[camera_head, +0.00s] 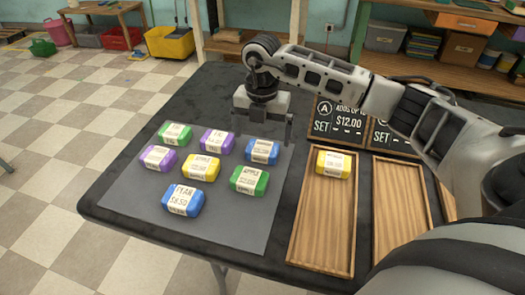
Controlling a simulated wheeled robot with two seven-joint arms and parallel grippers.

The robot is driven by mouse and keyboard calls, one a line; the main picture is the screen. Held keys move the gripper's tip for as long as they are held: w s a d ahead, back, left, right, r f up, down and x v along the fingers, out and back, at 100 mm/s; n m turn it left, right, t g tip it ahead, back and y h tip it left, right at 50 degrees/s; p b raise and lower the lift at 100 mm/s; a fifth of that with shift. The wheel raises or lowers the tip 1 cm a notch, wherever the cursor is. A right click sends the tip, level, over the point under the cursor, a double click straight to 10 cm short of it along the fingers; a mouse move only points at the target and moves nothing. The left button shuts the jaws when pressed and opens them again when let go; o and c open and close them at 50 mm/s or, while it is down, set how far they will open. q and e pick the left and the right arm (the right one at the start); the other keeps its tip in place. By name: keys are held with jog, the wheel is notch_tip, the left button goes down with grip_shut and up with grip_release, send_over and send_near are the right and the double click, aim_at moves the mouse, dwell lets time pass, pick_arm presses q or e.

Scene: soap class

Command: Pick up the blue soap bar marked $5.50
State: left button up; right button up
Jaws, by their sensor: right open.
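Two blue soap bars lie on the grey mat (235,228). The near blue bar (182,200) has a label that seems to read PEAR with a price ending in .50; its first digit is unclear. The far blue bar (262,151) has a label too small to read. My right gripper (264,130) is open and empty, pointing down. In the picture it is just above the far blue bar, and no contact shows. My left gripper is not in view.
Green (174,134), purple (216,141) and yellow (201,167) bars lie close around the blue ones. Wooden trays (322,235) stand to the right, one holding a yellow bar (334,163). Price boards (338,119) stand behind. The mat's front right is clear.

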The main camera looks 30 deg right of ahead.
aim_at(262, 148)
jog(key=f, duration=0.5)
jog(key=shift+w+d, duration=0.2)
jog(key=shift+r, duration=0.1)
jog(key=c, duration=1.1)
